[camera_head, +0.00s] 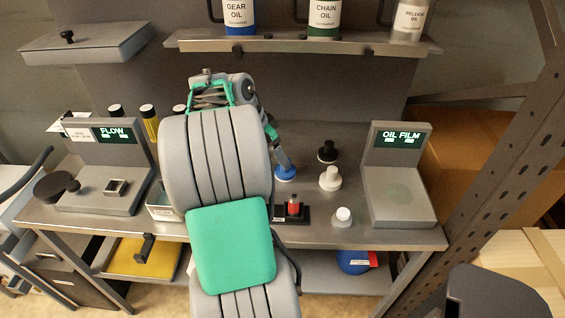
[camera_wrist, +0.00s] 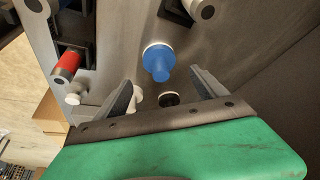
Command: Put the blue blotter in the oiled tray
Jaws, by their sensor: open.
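The blue blotter (camera_head: 286,174) has a blue knob on a pale round base. It stands on the grey bench, just right of my arm in the head view. In the wrist view the blue blotter (camera_wrist: 159,64) lies ahead of and between my fingers. My gripper (camera_wrist: 165,93) is open, with nothing between its fingertips. In the head view one finger shows just above the blotter, and the rest is hidden by my arm. A small square metal tray (camera_head: 116,187) sits on the FLOW station at the left. I cannot tell whether it holds oil.
A black knobbed piece (camera_head: 327,153) and a white one (camera_head: 330,179) stand right of the blotter. A red piece (camera_head: 293,206) sits in a black holder, with a small white piece (camera_head: 343,217) beside it. The OIL FILM station (camera_head: 398,205) stands at right. A bottle shelf (camera_head: 300,46) hangs above.

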